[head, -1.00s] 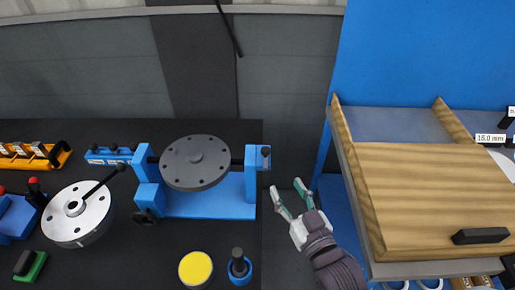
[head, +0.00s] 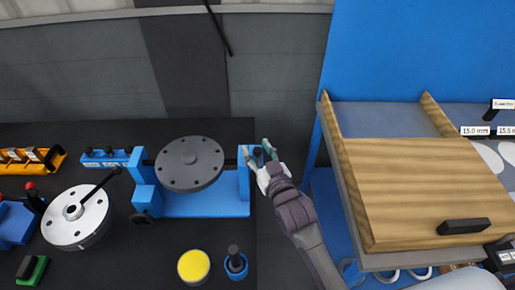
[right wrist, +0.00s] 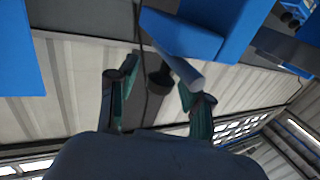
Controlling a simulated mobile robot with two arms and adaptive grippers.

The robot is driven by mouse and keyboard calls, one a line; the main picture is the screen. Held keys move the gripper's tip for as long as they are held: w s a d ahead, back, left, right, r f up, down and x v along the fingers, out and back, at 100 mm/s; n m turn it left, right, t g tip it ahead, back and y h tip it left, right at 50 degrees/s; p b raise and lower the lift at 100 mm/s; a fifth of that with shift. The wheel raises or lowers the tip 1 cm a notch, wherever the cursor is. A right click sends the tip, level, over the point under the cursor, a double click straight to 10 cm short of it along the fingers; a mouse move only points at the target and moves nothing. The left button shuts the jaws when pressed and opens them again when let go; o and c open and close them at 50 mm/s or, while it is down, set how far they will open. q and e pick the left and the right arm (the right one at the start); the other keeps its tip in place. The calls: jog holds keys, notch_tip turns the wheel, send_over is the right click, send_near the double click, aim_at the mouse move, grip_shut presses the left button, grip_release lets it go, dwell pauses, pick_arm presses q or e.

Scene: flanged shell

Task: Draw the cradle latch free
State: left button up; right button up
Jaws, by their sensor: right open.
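The blue cradle (head: 205,205) stands on the black bench with a dark grey round flange plate (head: 190,164) between its uprights. The dark latch knob (head: 257,153) is at the outer side of its right upright. My right gripper (head: 256,148) is open, with one finger on each side of the knob in the head view. In the right wrist view the dark knob (right wrist: 160,78) shows between the two spread fingers, below the blue cradle part (right wrist: 185,35). I see no clear grip on it. My left gripper is not in view.
A silver flanged part (head: 75,217) with a black rod stands left of the cradle. A yellow-topped disc (head: 194,266) and a blue holder with a black peg (head: 235,263) are in front. A wooden sloped board (head: 420,190) is to the right, beyond a gap.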

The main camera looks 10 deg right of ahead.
grip_shut()
dwell(0.3)
